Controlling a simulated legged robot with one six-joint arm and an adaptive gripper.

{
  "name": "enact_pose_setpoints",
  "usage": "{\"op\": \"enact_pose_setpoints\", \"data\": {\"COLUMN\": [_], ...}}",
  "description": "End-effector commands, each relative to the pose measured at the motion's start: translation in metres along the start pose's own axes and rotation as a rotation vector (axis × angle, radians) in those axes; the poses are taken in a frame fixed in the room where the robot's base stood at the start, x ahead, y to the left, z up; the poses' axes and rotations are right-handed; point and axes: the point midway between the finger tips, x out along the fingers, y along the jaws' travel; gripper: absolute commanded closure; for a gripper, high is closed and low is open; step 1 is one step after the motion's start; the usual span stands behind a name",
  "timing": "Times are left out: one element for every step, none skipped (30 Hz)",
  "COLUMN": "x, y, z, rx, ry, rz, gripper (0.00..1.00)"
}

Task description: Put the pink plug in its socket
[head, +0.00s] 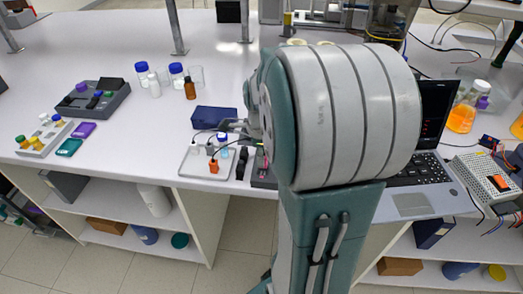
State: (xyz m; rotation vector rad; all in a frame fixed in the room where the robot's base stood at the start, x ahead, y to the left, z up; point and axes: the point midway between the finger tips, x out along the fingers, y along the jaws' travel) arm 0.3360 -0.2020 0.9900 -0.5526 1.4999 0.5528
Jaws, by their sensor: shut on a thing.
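My own arm fills the middle of the head view and hides what lies behind it. My gripper cannot be made out behind the arm. No pink plug can be made out clearly. A small pink patch shows on a dark block (259,181) at the bench's front edge, partly covered by my arm. I cannot tell whether it is a plug or a socket marking. A light tray (191,170) to the left holds an orange plug-like piece (213,167) and a blue and white piece (223,146), with thin dark cables near them.
A black bar (242,163) lies between tray and block. A dark blue box (214,118) stands behind the tray. Bottles and vials (190,88) stand farther back left. A laptop (413,178) is right of my arm, with orange-filled flasks (461,118) beyond.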

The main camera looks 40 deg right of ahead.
Motion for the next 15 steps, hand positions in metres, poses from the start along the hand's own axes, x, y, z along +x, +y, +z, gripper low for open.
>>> {"op": "enact_pose_setpoints", "data": {"x": [0.004,0.006,0.009,0.011,0.013,0.016,0.018,0.019,0.022,0.023,0.025,0.027,0.028,0.029,0.03], "y": [0.0,0.0,0.001,0.001,0.001,0.001,0.0,0.0,0.0,0.0,0.0,0.0,0.0,0.0,0.0], "z": [0.0,0.0,0.0,0.0,0.0,0.0,0.0,0.0,0.0,0.0,0.0,0.0,0.0,0.0,0.0], "rx": [0.0,0.0,0.0,0.0,0.0,0.0,0.0,0.0,0.0,0.0,0.0,0.0,0.0,0.0,0.0], "ry": [0.001,0.0,0.001,0.001,0.001,0.001,0.001,0.0,0.001,0.001,0.001,0.0,0.0,0.0,0.0], "rz": [0.002,0.002,0.002,0.003,0.003,0.003,0.002,0.002,0.002,0.002,0.002,0.001,0.001,0.001,0.001], "gripper": [0.98,0.98,0.98,0.98,0.98,0.98,0.98,0.98,0.98,0.98,0.98,0.98,0.98,0.98,0.98]}}
